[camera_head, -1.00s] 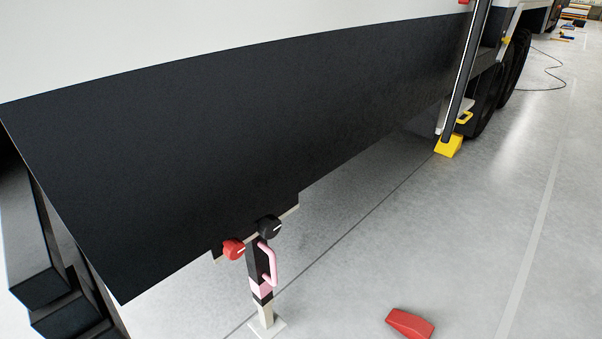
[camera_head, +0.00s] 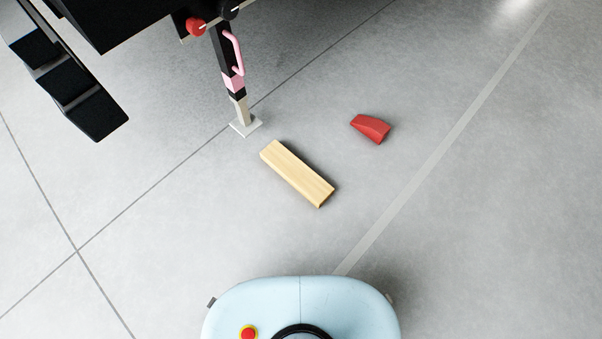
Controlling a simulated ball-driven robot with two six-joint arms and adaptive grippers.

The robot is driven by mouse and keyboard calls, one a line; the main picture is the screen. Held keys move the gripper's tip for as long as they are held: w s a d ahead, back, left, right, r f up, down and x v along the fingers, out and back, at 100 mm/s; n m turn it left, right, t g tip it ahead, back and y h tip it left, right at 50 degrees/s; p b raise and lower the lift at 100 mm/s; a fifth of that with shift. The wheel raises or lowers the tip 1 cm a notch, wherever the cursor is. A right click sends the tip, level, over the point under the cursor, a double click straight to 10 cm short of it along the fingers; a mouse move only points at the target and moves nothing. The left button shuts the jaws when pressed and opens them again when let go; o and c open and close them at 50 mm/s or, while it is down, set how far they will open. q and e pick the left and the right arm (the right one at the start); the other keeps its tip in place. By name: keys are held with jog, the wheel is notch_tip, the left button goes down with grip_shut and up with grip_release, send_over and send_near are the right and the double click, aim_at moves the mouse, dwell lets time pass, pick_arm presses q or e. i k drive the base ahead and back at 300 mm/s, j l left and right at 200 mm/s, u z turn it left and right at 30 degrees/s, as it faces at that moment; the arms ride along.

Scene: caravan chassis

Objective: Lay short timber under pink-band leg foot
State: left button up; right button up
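The short timber (camera_head: 297,173) is a pale wooden block lying flat on the grey floor, angled from upper left to lower right. The pink-band leg (camera_head: 233,84) hangs from the dark chassis, with a black upper part, a pink band and a pink handle. I cannot tell whether the foot touches the floor. Neither of my grippers is in view.
A red wedge-shaped block (camera_head: 371,128) lies on the floor right of the timber. The dark chassis (camera_head: 110,20) overhangs at the top left, with black stepped parts (camera_head: 75,85) below it. A red knob (camera_head: 196,27) sits by the leg's top. The floor around the timber is otherwise clear.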

aim_at(299, 175)
jog(key=i+j, duration=0.15)
jog(key=i+j+z, duration=0.15)
jog(key=j+z, duration=0.15)
jog(key=i+j+z, duration=0.15)
jog(key=j+z, duration=0.15)
jog(key=i+j+z, duration=0.1)
jog(key=j+z, duration=0.15)
jog(key=j, duration=0.2)
jog(key=z, duration=1.85)
